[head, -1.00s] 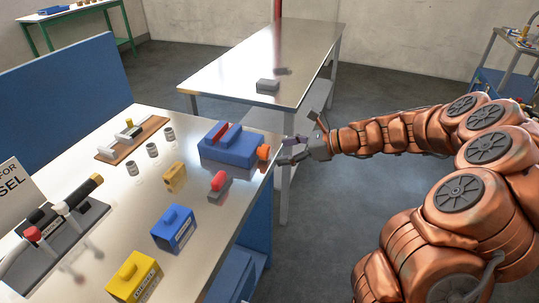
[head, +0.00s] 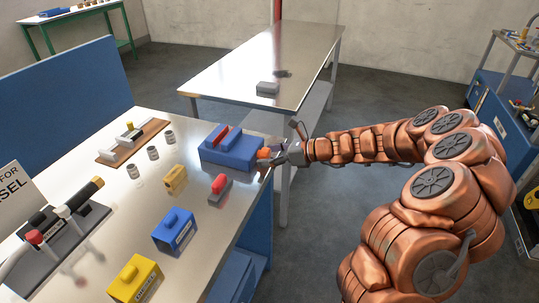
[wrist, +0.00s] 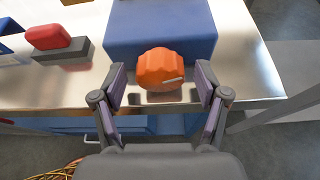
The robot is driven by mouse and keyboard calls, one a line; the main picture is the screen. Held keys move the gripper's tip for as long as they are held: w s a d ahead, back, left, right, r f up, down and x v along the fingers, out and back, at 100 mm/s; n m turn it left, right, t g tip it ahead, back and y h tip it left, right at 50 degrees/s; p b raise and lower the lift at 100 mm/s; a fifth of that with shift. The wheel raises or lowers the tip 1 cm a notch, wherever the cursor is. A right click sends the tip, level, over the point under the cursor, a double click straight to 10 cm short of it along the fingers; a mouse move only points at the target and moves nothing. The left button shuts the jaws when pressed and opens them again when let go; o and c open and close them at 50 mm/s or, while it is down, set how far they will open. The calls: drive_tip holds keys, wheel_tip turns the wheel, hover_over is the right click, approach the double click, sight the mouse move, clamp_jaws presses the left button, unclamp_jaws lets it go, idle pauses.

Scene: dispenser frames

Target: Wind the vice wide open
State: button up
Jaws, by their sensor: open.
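The blue vice (head: 229,146) sits at the right edge of the metal bench, with red jaw faces (head: 220,133) on top. Its orange knob (head: 264,153) sticks out from the right end and also shows in the wrist view (wrist: 160,68). My gripper (head: 271,156) is at the knob. In the wrist view my gripper (wrist: 161,90) is open, with one finger on each side of the knob and a gap showing on both sides. The blue vice body (wrist: 160,28) lies just beyond the knob.
A grey block with a red top (head: 219,185) stands near the vice; it also shows in the wrist view (wrist: 58,40). A blue box (head: 175,230) and a yellow box (head: 135,279) stand nearer. A second metal table (head: 270,62) is behind.

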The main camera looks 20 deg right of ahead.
drive_tip(key=shift+c, duration=0.4)
drive_tip(key=c, duration=1.1)
drive_tip(key=shift+a+f+n+t+b, duration=0.1)
drive_tip(key=shift+f+n+t+b, duration=0.15)
drive_tip(key=shift+n+b, duration=0.65)
drive_tip(key=shift+r+t+h+b, duration=0.2)
drive_tip(key=shift+t+h+b, duration=0.25)
drive_tip(key=shift+b, duration=0.3)
drive_tip(key=o, duration=1.2)
drive_tip(key=shift+v, duration=6.05)
drive_tip(key=shift+r, duration=0.1)
